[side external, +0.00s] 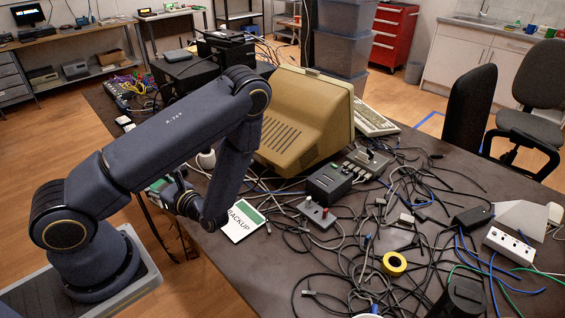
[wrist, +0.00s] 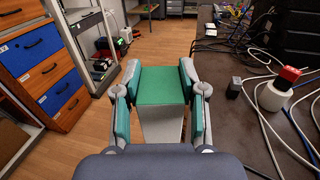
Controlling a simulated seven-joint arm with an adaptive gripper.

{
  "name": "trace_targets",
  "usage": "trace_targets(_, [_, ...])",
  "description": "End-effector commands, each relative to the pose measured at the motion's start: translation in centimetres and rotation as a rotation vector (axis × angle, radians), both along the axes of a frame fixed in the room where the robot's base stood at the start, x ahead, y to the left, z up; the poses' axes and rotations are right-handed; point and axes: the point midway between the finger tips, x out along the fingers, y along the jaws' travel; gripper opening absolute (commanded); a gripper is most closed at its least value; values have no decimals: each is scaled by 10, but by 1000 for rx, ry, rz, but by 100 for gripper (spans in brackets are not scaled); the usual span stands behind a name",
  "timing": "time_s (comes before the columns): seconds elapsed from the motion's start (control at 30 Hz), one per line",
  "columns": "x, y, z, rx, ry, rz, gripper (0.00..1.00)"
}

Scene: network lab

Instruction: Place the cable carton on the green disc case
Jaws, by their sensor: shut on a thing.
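My gripper (wrist: 160,72) is shut on the cable carton, a box with a green face (wrist: 162,88) and a pale grey face below it. In the wrist view the carton sits between both fingers, with floor behind it. In the side view my arm hides most of the gripper, and a little green and white shows by it at the table's left edge. What looks like the green disc case (side external: 243,221), with a white label reading BACKUP, lies flat on the table just right of my forearm. The case does not show in the wrist view.
Loose cables cover much of the table (side external: 479,183).

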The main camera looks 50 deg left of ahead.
Motion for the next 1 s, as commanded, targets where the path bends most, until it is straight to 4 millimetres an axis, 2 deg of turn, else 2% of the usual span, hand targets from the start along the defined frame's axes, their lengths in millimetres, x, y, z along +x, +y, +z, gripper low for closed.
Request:
trace_targets(0.17, [10,-41,9,-2,-5,-26,2])
trace_targets(0.4, [31,-111,11,-1,-1,-165,2])
trace_targets(0.5, [37,-126,10,-1,-1,-213,2])
trace_targets(0.67, [60,-125,0,1,-3,-234,2])
trace_targets(0.93, [131,-107,-34,1,-3,-233,2])
trace_targets(1.0, [142,-104,-51,0,1,-234,2])
